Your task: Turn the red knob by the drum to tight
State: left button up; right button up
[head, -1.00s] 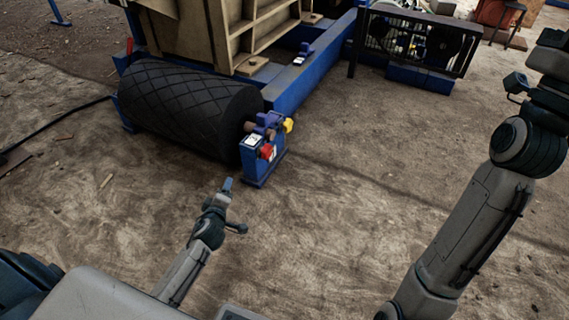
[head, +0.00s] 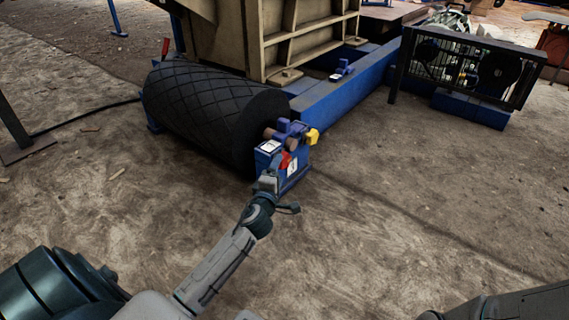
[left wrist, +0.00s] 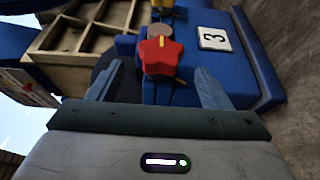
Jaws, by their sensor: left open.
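The red knob (head: 286,160) is on the blue bracket (head: 294,178) at the near end of the black drum (head: 205,115). In the left wrist view the red knob (left wrist: 160,58) is lobed, with a yellow mark on its face. My left gripper (head: 271,176) is close in front of the bracket and partly covers it. In the left wrist view its fingers (left wrist: 157,86) are open, one on each side of the knob's line, with gaps to it. Contact with the knob does not show. The right gripper is out of view; only part of my right arm shows.
A yellow knob (head: 313,136) is beside the red one. A blue beam (head: 335,100) runs behind, and a caged motor unit (head: 465,70) stands back right. The dirt floor on the right is clear.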

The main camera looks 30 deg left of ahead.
aim_at(283, 160)
pick_arm(q)
jog(key=b+x, duration=0.1)
jog(key=x, duration=0.5)
jog(key=shift+w+a, duration=0.1)
jog(key=shift+w, duration=0.1)
jog(key=c, duration=1)
